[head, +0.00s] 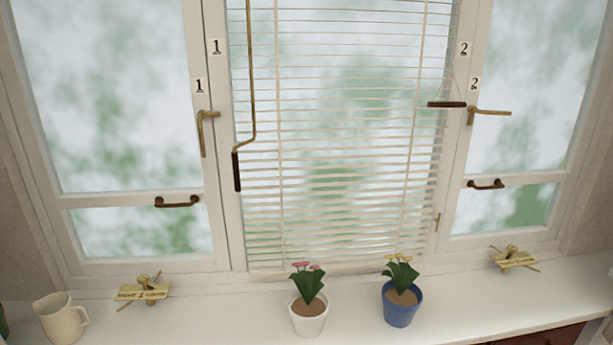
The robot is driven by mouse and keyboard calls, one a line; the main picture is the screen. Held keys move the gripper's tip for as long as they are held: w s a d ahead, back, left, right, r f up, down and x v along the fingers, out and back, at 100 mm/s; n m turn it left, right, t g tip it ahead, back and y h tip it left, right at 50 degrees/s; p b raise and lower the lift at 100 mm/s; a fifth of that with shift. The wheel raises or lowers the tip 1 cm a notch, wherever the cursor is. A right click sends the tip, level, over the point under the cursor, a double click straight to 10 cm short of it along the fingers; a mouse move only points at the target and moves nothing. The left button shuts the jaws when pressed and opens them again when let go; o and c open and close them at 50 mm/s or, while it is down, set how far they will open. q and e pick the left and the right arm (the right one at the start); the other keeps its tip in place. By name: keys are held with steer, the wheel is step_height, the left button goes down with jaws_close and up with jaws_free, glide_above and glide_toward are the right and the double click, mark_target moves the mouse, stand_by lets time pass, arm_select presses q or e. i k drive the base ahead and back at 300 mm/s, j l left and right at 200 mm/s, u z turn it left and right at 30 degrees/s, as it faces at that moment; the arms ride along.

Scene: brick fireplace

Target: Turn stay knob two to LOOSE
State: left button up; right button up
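Stay knob two (511,250) is a small brass knob on a brass plate (513,260) at the right of the white sill, below the window marked 2. A thin brass bar runs past it at a slant. The lettering on this plate is too small to read, so I cannot tell where the knob points. A similar brass stay knob (142,281) sits at the left of the sill, on a plate that seems to carry a 1 between two words. Neither of my grippers is in view.
A cream mug (61,318) stands at the left of the sill. A white flower pot (308,317) and a blue flower pot (401,308) stand in the middle. The blind (340,150) covers the middle window. The sill between the blue pot and knob two is clear.

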mark_target(511, 248)
steer(key=k+z, duration=0.35)
steer(key=k, duration=1.2)
steer(key=i+l+z, duration=0.15)
steer(key=i+l, duration=0.35)
steer(key=i+l+z, duration=0.15)
steer(key=i+l, duration=0.35)
steer(key=i+l+z, duration=0.2)
steer(key=i+l, duration=0.2)
steer(key=i, duration=0.15)
steer(key=i+l+z, duration=0.15)
steer(key=i+l, duration=0.15)
steer(key=i, duration=0.25)
